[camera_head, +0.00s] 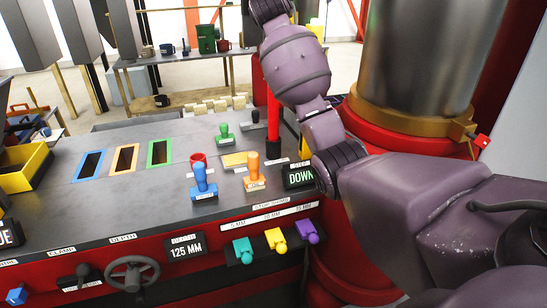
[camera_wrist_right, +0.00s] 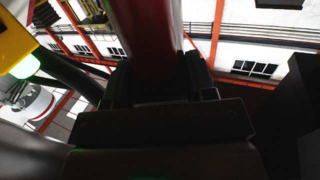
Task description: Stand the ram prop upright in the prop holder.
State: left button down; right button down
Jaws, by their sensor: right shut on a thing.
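The ram prop is a red bar, seen in the head view (camera_head: 273,118) close to vertical behind my right arm; its upper part is hidden. In the right wrist view the red prop (camera_wrist_right: 155,35) stands between the dark fingers of my right gripper (camera_wrist_right: 158,85), which is shut on it. My right gripper is hidden in the head view. I cannot tell whether the prop's lower end touches the bench. My left gripper is not in view.
The steel press cylinder (camera_head: 418,55) rises at right. A yellow bin (camera_head: 24,167) is at far left.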

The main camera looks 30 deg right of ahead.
jog(key=shift+f+b, duration=1)
jog(key=shift+f, duration=1)
jog(key=shift+c, duration=1.9)
grip_release()
jog(key=shift+o, duration=0.8)
jog(key=shift+f, duration=0.2)
jog(key=shift+o, duration=1.1)
jog(key=shift+r, duration=0.1)
jog(key=shift+s+a, duration=0.1)
jog(key=p+v, duration=0.1)
jog(key=v, duration=1)
jog(key=shift+s+a+p, duration=0.25)
jog(key=shift+s+p, duration=0.05)
jog(key=shift+s, duration=0.05)
